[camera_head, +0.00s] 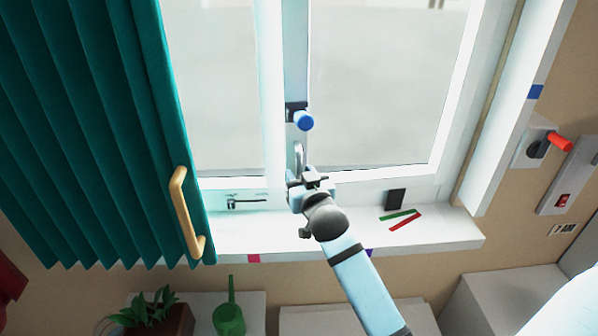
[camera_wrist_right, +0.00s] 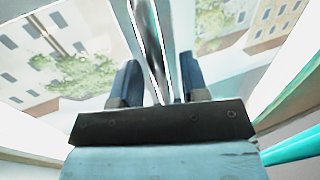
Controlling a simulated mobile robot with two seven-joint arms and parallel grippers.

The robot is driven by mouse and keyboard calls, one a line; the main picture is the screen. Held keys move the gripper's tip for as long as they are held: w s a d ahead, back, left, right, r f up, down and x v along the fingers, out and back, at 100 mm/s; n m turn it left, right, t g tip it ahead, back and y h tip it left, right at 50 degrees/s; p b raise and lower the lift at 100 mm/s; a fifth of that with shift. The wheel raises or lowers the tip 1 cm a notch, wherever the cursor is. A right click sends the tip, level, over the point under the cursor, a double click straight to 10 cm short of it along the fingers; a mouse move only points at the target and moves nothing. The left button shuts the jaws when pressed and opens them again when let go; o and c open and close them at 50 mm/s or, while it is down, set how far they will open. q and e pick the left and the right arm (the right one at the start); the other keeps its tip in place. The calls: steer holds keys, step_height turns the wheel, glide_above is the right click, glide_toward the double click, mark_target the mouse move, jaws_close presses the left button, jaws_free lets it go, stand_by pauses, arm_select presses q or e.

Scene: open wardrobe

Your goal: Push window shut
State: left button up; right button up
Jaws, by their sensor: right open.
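The white-framed window (camera_head: 297,50) fills the back wall above the sill, with a glass pane on each side of its middle uprights. I cannot tell for certain whether it stands ajar. A blue knob (camera_head: 303,120) sits on the middle upright. Below it is a silver metal handle (camera_head: 298,153). My right gripper (camera_head: 303,180) is at the lower end of this handle. In the right wrist view, its two dark fingers stand apart, with the metal handle (camera_wrist_right: 152,50) rising between them; contact cannot be told. My left gripper is not in view.
A teal curtain (camera_head: 90,130) with a wooden handle (camera_head: 180,215) hangs at left. On the sill (camera_head: 440,232) lie green (camera_head: 398,215) and red (camera_head: 405,221) strips near a dark block (camera_head: 396,198). A red-handled fixture (camera_head: 557,143) is on the right wall. A plant (camera_head: 147,306) and green watering can (camera_head: 229,318) stand below.

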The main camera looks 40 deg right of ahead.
steer(key=shift+w+d, duration=0.15)
steer(key=shift+w, duration=0.35)
steer(key=c, duration=0.6)
steer(key=shift+w+d+m+h+b, duration=0.15)
steer(key=shift+w+d+h, duration=0.1)
steer(key=shift+w, duration=0.35)
steer(key=shift+w+d+m+h+b, duration=0.1)
steer(key=shift+w+d+m+h, duration=0.15)
steer(key=shift+w, duration=0.3)
steer(key=shift+w+d+m+h+b, duration=0.1)
steer(key=shift+w+d+h, duration=0.15)
steer(key=shift+w, duration=0.35)
steer(key=o, duration=0.6)
